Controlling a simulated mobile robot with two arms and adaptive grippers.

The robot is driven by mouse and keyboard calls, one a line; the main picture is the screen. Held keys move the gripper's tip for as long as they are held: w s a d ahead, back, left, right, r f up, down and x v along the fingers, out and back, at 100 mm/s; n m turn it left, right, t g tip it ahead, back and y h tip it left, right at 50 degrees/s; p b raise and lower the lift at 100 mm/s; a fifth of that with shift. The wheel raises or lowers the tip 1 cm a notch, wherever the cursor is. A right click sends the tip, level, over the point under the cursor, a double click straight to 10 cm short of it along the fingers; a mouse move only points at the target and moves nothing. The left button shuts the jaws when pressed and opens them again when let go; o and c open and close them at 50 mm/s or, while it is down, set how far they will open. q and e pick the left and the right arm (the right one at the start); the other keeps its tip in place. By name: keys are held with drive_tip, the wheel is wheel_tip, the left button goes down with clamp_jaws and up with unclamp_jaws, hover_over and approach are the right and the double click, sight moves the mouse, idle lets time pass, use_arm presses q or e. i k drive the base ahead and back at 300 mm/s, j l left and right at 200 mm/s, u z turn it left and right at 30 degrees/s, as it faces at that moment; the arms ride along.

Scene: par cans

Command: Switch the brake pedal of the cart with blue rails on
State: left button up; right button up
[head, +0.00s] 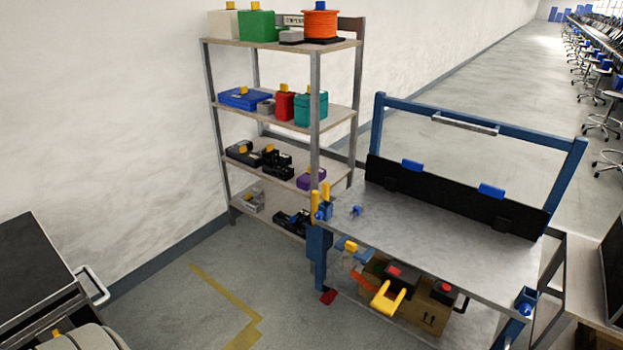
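The cart with blue rails (412,109) stands at the right, with a grey top (430,235) and a black back panel (455,197). A small red piece (328,297), which looks like the brake pedal, shows low by the floor at the cart's left leg. It is too small to tell whether it is pressed or raised. Neither of my grippers can be made out in the head view.
A shelf rack (212,120) with boxes and tools stands against the wall, behind the cart's left end. A cardboard box (428,317) and a yellow forked piece (388,298) show under the cart top. A dark cabinet (35,265) stands at left. The floor between is clear.

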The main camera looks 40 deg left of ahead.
sight(329, 297)
drive_tip(key=i+u, duration=0.1)
drive_tip(key=u, duration=1.5)
drive_tip(key=i+l+u, duration=0.35)
drive_tip(key=l, duration=0.25)
drive_tip(key=i+l+u, duration=0.2)
drive_tip(key=l, duration=0.15)
drive_tip(key=i+l+u, duration=0.2)
drive_tip(key=l, duration=0.15)
drive_tip(key=i+l, duration=0.1)
drive_tip(key=l, duration=0.35)
